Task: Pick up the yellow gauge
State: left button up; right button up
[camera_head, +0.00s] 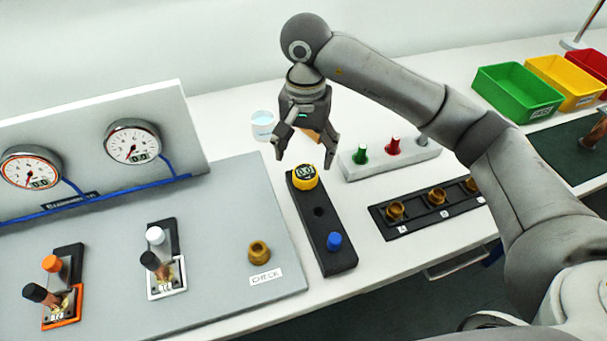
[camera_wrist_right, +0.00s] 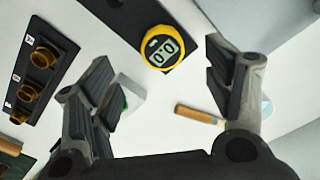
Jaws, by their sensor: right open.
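The yellow gauge (camera_head: 304,177) is a small round gauge with a yellow rim and a dark digital face. It sits at the far end of a black holder block (camera_head: 338,259) on the table. In the right wrist view the yellow gauge (camera_wrist_right: 162,47) shows at the top middle, beyond the fingertips. My right gripper (camera_head: 304,160) is open and empty, a little above and behind the gauge. Its fingers also show in the right wrist view (camera_wrist_right: 160,80), spread apart with nothing between them touching. My left gripper is in neither view.
A blue plug (camera_head: 334,241) stands in the same block. A grey rack with green and red plugs (camera_head: 390,164) and a black strip of brass fittings (camera_head: 421,214) lie to the right. A white cup (camera_head: 262,125) stands behind. The grey gauge panel (camera_head: 222,225) is left.

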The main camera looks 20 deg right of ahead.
aim_at(304, 174)
jog(key=f, duration=0.2)
jog(key=shift+s+f+p, duration=0.3)
jog(key=shift+f, duration=0.1)
jog(key=f, duration=0.1)
jog(key=f+p, duration=0.1)
jog(key=f, duration=0.1)
jog(key=f+p, duration=0.1)
jog(key=shift+w+f, duration=0.3)
jog(key=shift+w, duration=0.05)
jog(key=shift+f, duration=0.45)
jog(key=shift+w, duration=0.1)
jog(key=c, duration=1.2)
